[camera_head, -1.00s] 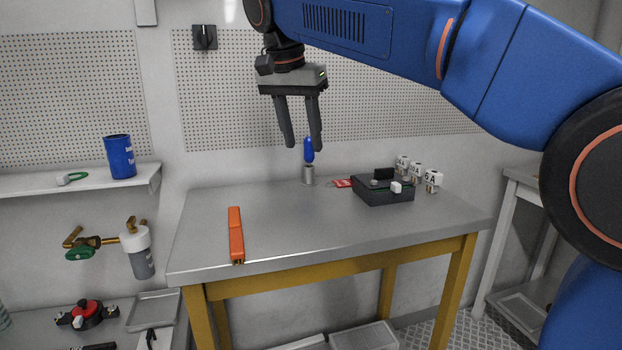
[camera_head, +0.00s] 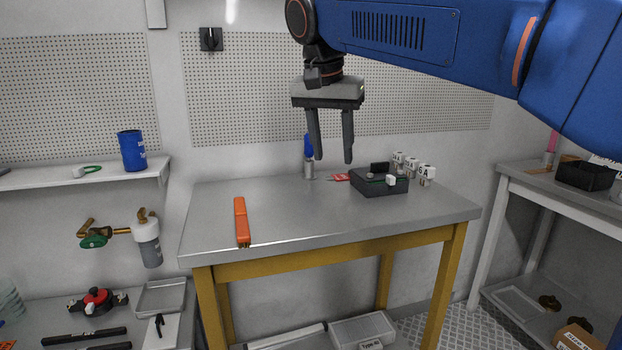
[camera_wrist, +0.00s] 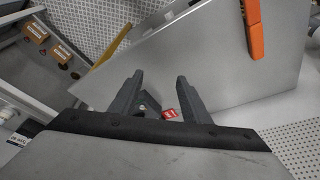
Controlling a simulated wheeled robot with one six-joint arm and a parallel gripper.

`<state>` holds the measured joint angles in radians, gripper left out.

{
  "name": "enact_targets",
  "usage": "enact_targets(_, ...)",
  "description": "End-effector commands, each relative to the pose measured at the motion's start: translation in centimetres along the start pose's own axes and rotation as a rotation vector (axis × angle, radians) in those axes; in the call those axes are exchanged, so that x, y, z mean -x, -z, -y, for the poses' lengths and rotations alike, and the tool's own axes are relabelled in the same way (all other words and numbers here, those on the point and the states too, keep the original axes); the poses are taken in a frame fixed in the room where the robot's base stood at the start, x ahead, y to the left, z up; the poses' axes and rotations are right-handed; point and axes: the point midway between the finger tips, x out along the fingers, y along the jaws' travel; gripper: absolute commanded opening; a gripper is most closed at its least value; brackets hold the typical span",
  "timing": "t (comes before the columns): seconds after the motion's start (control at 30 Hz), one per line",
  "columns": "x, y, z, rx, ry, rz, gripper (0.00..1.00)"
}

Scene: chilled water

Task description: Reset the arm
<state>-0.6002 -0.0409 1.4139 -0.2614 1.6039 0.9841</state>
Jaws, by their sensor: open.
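My gripper (camera_head: 333,160) hangs from my blue arm above the steel-topped table (camera_head: 290,225) with its fingers pointing down. Its two dark fingers are apart, with nothing between them. In the wrist view the open fingers (camera_wrist: 160,78) show over the tabletop (camera_wrist: 205,60). A blue-topped item (camera_head: 308,147) in a grey holder stands at the back of the table, partly hidden behind a finger.
The table holds an orange bar (camera_head: 241,222), a dark box (camera_head: 378,184), a red tag (camera_head: 340,177) and several white labelled pieces (camera_head: 426,174). A blue cup (camera_head: 132,150) stands on the left shelf. A second bench (camera_head: 515,180) stands at right.

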Motion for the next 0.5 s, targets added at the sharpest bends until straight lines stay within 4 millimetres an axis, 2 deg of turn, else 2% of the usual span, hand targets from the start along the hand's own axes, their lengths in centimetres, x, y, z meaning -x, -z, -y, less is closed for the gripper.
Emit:
enact_targets(0.17, -1.8, -0.4, -4.5, 0.044, 0.017, 0.005, 0.43)
enact_targets(0.27, -3.4, -1.1, -7.8, 0.080, 0.032, 0.007, 0.43)
enact_targets(0.5, -8.1, -4.5, -16.0, 0.175, 0.073, 0.002, 0.43)
